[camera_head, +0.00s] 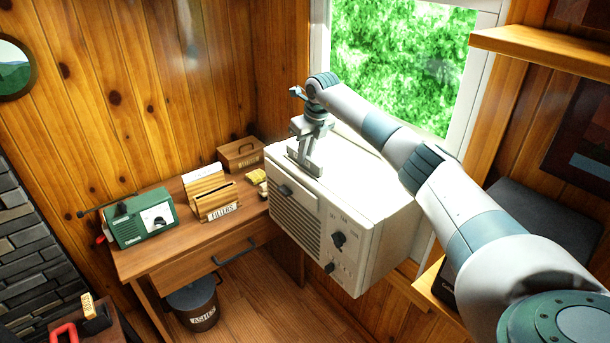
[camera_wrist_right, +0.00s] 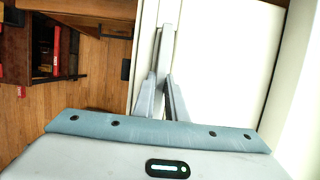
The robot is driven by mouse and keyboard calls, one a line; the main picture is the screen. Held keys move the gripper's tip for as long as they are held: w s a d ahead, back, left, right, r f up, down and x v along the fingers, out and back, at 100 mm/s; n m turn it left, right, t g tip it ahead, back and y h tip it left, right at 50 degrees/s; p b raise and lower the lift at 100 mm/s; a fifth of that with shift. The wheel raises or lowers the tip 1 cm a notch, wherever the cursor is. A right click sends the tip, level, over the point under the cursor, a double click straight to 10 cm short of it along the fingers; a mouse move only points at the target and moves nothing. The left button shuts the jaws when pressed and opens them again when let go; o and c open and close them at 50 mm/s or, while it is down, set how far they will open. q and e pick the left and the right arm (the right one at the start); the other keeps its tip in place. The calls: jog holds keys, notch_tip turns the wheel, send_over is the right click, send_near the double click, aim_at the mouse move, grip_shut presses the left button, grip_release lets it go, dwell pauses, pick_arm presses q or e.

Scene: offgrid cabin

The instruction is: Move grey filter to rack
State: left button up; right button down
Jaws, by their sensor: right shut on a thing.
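My right gripper (camera_head: 309,138) is at the top left of a white window air conditioner (camera_head: 370,205), pointing down. In the wrist view my right gripper (camera_wrist_right: 164,90) has its fingers closed on a narrow light-grey piece, the grey filter (camera_wrist_right: 165,45), at the top of the unit. How much of the filter is inside the unit is hidden. The wooden rack (camera_head: 218,209), labelled FILTERS, stands on the desk to the left and has a pale panel (camera_head: 202,174) upright at its back. My left gripper is not in view.
On the desk (camera_head: 180,254) are a green radio (camera_head: 143,220), a small wooden box (camera_head: 240,153) and a yellow item (camera_head: 256,176). An ash bucket (camera_head: 194,304) stands below. A shelf (camera_head: 540,50) juts out at upper right. The space above the desk is clear.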

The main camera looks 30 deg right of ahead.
jog(key=shift+r, duration=0.45)
dwell(0.6)
notch_tip(320, 180, up, 11)
jog(key=p, duration=0.6)
jog(key=shift+f, duration=0.2)
dwell(1.3)
dwell(0.4)
